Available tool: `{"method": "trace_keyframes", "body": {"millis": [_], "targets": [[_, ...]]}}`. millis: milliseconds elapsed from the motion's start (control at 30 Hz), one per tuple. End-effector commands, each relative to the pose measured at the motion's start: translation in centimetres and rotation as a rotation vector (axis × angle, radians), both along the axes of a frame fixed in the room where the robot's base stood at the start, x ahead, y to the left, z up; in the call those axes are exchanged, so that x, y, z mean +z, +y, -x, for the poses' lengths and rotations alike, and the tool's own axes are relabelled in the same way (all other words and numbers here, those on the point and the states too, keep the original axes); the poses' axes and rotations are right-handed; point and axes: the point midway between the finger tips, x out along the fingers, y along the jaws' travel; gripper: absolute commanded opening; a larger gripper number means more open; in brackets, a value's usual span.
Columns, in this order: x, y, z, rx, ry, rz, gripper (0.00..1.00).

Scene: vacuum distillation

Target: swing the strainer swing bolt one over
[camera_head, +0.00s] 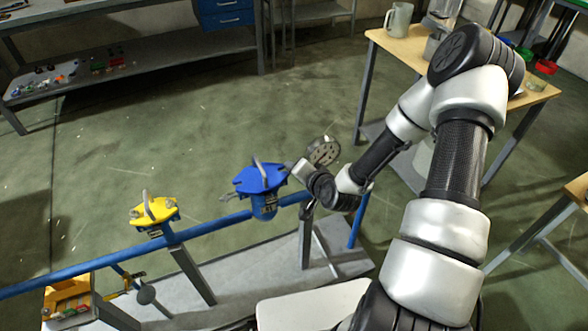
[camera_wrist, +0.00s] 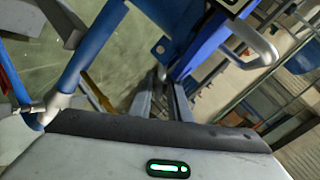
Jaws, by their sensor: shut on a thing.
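The blue strainer (camera_head: 264,206) sits on the blue pipe in the head view, with a flat blue lid (camera_head: 258,180) and a grey loop handle (camera_head: 259,166) on top. A grey swing bolt (camera_head: 229,197) sticks out at its left side. My gripper (camera_head: 291,168) is at the right side of the lid. In the wrist view the lid's blue edge (camera_wrist: 205,45) and its handle (camera_wrist: 256,42) are at upper right. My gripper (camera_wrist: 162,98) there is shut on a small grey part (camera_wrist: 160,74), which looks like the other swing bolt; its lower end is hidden.
A yellow-lidded fitting (camera_head: 153,212) stands on the same blue pipe (camera_head: 215,228) to the left. A yellow bin (camera_head: 68,292) is at lower left. A wooden-topped table (camera_head: 400,47) with a mug (camera_head: 398,19) is behind my arm. The floor behind the pipe is clear.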

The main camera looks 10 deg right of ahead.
Motion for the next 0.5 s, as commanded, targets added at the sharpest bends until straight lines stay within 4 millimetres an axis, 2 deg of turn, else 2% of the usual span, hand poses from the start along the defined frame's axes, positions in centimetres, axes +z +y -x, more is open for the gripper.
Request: {"method": "trace_keyframes", "body": {"millis": [33,67,100,500], "targets": [[-0.06,-0.03,0.07,-0.001,0.002,0.000,0.00],[-0.06,-0.03,0.07,-0.001,0.002,0.000,0.20],[-0.06,-0.03,0.07,-0.001,0.002,0.000,0.26],[0.00,0.09,0.01,0.001,0.001,-0.002,0.26]]}}
